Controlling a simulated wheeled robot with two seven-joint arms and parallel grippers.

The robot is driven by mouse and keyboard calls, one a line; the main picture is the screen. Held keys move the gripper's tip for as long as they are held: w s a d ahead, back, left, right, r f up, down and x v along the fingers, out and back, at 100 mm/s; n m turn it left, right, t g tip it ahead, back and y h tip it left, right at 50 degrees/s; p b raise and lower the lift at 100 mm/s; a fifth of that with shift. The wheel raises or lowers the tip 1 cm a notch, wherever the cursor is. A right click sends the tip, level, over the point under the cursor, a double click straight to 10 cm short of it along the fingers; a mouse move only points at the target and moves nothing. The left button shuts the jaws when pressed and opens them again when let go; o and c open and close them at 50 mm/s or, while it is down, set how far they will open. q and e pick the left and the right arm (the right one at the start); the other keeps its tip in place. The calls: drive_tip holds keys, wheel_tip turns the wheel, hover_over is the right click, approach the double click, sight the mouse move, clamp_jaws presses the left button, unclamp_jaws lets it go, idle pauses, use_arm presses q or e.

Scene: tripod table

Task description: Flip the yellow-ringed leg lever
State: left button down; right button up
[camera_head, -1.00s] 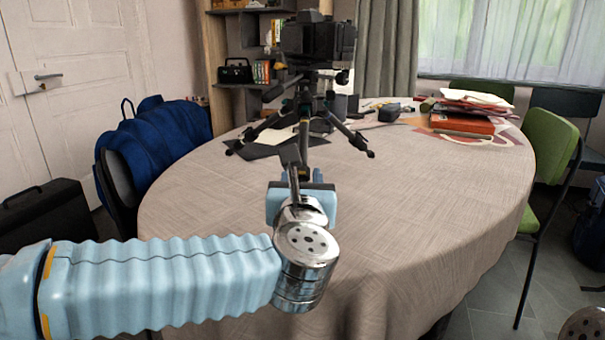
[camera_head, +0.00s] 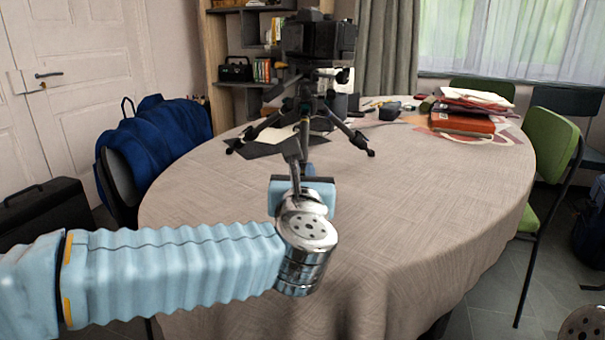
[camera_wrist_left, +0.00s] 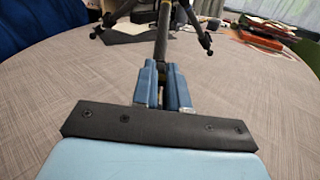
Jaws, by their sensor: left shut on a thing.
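A black tripod (camera_head: 305,108) with a camera (camera_head: 318,40) on top stands upright on the round table. Its near leg comes down toward me and also shows in the left wrist view (camera_wrist_left: 162,38). My left gripper (camera_head: 303,172) is at the lower part of this leg. In the left wrist view its blue fingers (camera_wrist_left: 165,78) stand on both sides of the leg, shut on it. A faint yellowish patch shows between the fingers. The lever itself is hidden there, so I cannot tell its position. My right gripper's jaws are out of view.
The cloth-covered table (camera_head: 420,210) is clear in front and to the right. Red folders and papers (camera_head: 463,122) lie at its back right. Dark sheets (camera_head: 262,146) lie near the tripod. A green chair (camera_head: 548,150) stands right, a blue backpack (camera_head: 160,140) left.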

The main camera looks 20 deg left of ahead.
sight(303, 163)
use_arm(q)
drive_tip(key=shift+r+p, duration=0.35)
drive_tip(key=shift+p, duration=0.3)
drive_tip(key=r+g+p, duration=0.1)
drive_tip(key=g+p, duration=0.1)
drive_tip(key=p, duration=0.2)
drive_tip(key=g+p, duration=0.1)
drive_tip(key=p, duration=0.2)
drive_tip(key=r+g+h+p, duration=0.1)
drive_tip(key=g+p, duration=0.1)
drive_tip(key=p, duration=0.2)
drive_tip(key=shift+w+r+g+p, duration=0.3)
drive_tip(key=shift+w, duration=0.1)
drive_tip(key=shift+w+a+g+h+p, duration=0.1)
drive_tip(key=shift+w+g+h+p, duration=0.15)
drive_tip(key=shift+g+p, duration=0.45)
drive_tip(key=g, duration=0.1)
drive_tip(key=w+g+h, duration=0.1)
drive_tip(key=g, duration=0.3)
drive_tip(key=shift+w+a+r, duration=0.1)
drive_tip(key=shift+w+r, duration=0.15)
drive_tip(key=shift+r, duration=0.15)
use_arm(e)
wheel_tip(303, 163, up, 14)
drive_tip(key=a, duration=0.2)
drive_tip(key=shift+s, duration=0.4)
use_arm(q)
drive_tip(key=shift+g, duration=0.3)
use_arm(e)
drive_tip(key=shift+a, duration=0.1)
